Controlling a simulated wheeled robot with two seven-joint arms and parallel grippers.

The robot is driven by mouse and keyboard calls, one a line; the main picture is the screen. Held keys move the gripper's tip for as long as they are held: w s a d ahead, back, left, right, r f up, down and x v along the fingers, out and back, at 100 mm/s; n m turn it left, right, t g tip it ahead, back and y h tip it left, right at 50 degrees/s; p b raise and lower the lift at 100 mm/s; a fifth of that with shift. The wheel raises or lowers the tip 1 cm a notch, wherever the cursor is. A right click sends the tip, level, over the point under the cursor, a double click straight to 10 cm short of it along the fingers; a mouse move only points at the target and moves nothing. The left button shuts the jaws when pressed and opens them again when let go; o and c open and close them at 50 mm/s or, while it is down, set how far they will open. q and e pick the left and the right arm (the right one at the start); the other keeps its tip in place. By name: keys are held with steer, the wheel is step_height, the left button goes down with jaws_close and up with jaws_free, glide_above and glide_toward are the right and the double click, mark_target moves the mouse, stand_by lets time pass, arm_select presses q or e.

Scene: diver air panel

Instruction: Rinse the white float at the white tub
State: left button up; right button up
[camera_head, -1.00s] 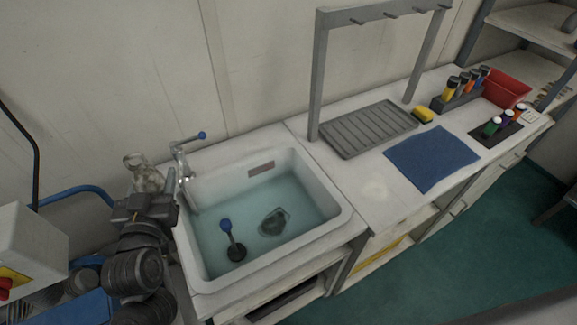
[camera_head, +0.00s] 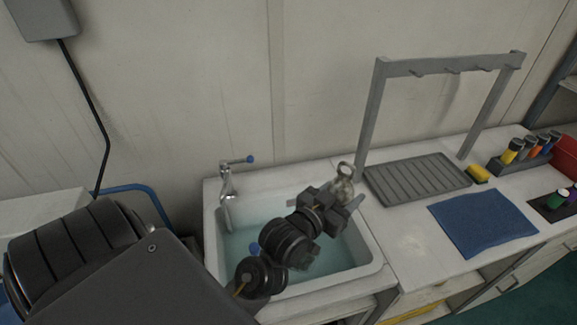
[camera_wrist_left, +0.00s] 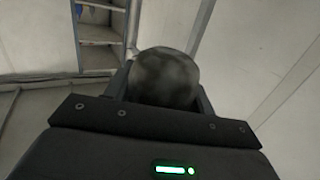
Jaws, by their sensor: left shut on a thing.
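My left gripper (camera_head: 338,199) is shut on the white float (camera_head: 343,187), a roundish body mottled grey with a ring on top. In the left wrist view the float (camera_wrist_left: 165,76) sits between the two fingers and its surface looks smeared dark. The gripper holds it above the far right part of the white tub (camera_head: 372,272), seemingly clear of the water, though the exact height cannot be told. The tub holds bluish water, and my left arm hides much of it. My right gripper is not in view.
A tap (camera_head: 227,190) with a blue-ended lever stands at the tub's back left. To the right are a grey hook frame (camera_head: 373,110), a ribbed drainer (camera_head: 418,180), a yellow sponge (camera_head: 478,174) and a blue cloth (camera_head: 483,222).

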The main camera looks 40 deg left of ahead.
mark_target(350, 200)
arm_select(q)
step_height(350, 200, down, 10)
steer(key=w+a+m+g+h+p, duration=0.25)
steer(key=m+g+h+p, duration=0.25)
steer(key=g, duration=0.3)
steer(key=s+a+f+g+y+p, duration=0.1)
steer(key=s+a+f, duration=0.1)
steer(key=a, duration=0.6)
steer(key=s+a+f+g+y+p, duration=0.1)
steer(key=s+a+f+g+p, duration=0.1)
steer(key=a+f, duration=0.2)
steer(key=a, duration=0.3)
steer(key=shift+s+a+y, duration=0.3)
steer(key=shift+a, duration=0.1)
steer(key=shift+f, duration=0.15)
step_height(350, 200, down, 12)
steer(key=b, duration=0.1)
step_height(350, 200, down, 9)
steer(key=b, duration=0.9)
steer(key=shift+b, duration=0.3)
steer(key=shift+s+f+b, duration=0.1)
steer(key=shift+f+b, duration=1.2)
steer(key=shift+b, duration=0.05)
